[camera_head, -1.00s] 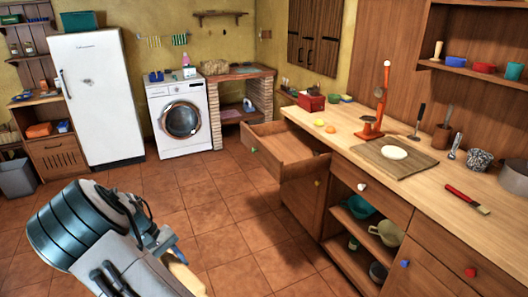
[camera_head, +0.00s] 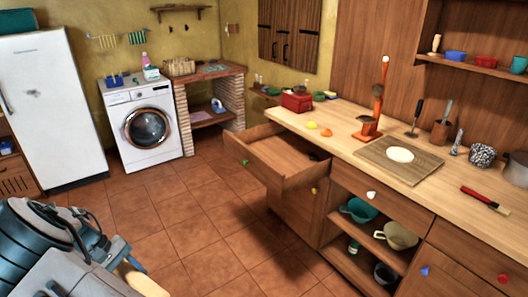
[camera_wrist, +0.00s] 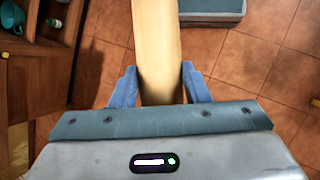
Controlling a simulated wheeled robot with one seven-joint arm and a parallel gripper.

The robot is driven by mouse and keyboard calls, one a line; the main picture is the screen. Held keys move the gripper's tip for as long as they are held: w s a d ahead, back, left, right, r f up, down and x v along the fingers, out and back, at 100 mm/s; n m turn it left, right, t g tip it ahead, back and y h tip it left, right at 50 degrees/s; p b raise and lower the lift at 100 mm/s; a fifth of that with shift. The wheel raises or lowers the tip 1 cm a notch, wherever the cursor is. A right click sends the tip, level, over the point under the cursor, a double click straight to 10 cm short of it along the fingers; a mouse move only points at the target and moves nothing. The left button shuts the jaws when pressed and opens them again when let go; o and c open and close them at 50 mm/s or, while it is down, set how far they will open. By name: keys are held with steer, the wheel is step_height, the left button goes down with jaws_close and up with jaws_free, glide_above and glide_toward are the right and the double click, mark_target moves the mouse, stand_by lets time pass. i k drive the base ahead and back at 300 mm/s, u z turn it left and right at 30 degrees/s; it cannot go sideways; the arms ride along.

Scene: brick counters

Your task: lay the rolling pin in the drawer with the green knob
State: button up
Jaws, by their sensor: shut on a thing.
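The rolling pin (camera_wrist: 157,45) is pale wood and sits between the blue fingers of my gripper (camera_wrist: 160,85) in the wrist view. My gripper is shut on it, and the pin runs up out of the picture. In the head view the pin (camera_head: 142,281) shows at the lower left, over the floor and well to the left of the counter. The drawer (camera_head: 283,176) stands pulled out of the counter, with the green knob (camera_head: 245,162) on its front. Its visible inside looks mostly empty, with a small dark thing at its back right.
A cutting board (camera_head: 399,161) and an orange stand (camera_head: 369,128) are on the counter. A washing machine (camera_head: 147,128) stands at the back. The tiled floor between is clear.

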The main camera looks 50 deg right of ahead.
mark_target(278, 161)
steer(key=u, duration=0.05)
steer(key=i, duration=2.3)
steer(key=z, duration=2.95)
steer(key=i, duration=1.5)
